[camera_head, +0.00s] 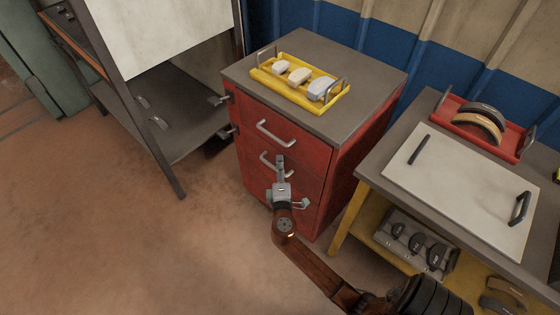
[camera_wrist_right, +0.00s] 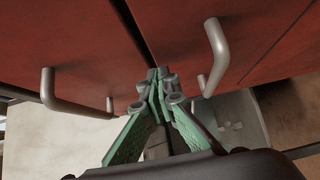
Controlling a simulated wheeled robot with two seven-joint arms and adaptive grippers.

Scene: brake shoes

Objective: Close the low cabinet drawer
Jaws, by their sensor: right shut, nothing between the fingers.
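The low red cabinet (camera_head: 357,150) with a grey top stands in the middle of the head view. A grey handle (camera_head: 276,133) shows on its top drawer and another handle (camera_head: 268,163) below it. My right gripper (camera_head: 281,162) is shut and empty in front of the drawer fronts, covering part of the lower handle and the fronts behind it. In the right wrist view, its fingertips (camera_wrist_right: 158,76) are together near a dark seam between red fronts, with a bar handle (camera_wrist_right: 62,100) on the left and another (camera_wrist_right: 217,50) on the right. I cannot tell whether they touch.
A yellow tray (camera_head: 333,105) with several brake shoes sits on the cabinet. A workbench (camera_head: 372,172) with a red tray (camera_head: 459,131) stands close on the right. A grey shelf (camera_head: 190,137) under a white panel stands left. The floor (camera_head: 130,240) in front left is clear.

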